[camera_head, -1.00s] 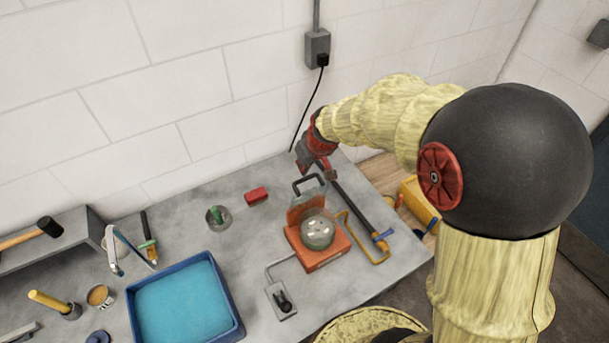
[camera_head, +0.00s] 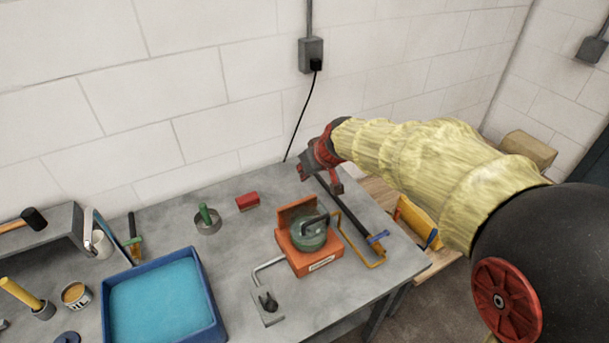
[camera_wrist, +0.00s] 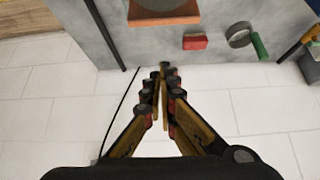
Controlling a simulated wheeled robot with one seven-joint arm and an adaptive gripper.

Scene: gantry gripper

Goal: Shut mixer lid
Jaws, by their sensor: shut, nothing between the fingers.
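The mixer is an orange box (camera_head: 312,262) on the grey workbench, with an upright orange back plate (camera_head: 297,209). Its clear lid with a black handle (camera_head: 316,219) lies lowered over the round glass bowl (camera_head: 308,239); whether it is fully seated is too small to tell. My gripper (camera_head: 318,178) is behind the mixer, near the wall, apart from the lid. In the wrist view its fingers (camera_wrist: 164,72) are shut and empty.
A red block (camera_head: 247,201) and a round dish with a green handle (camera_head: 207,219) lie left of the mixer. A blue tray (camera_head: 205,290) is front left. The wall is close behind.

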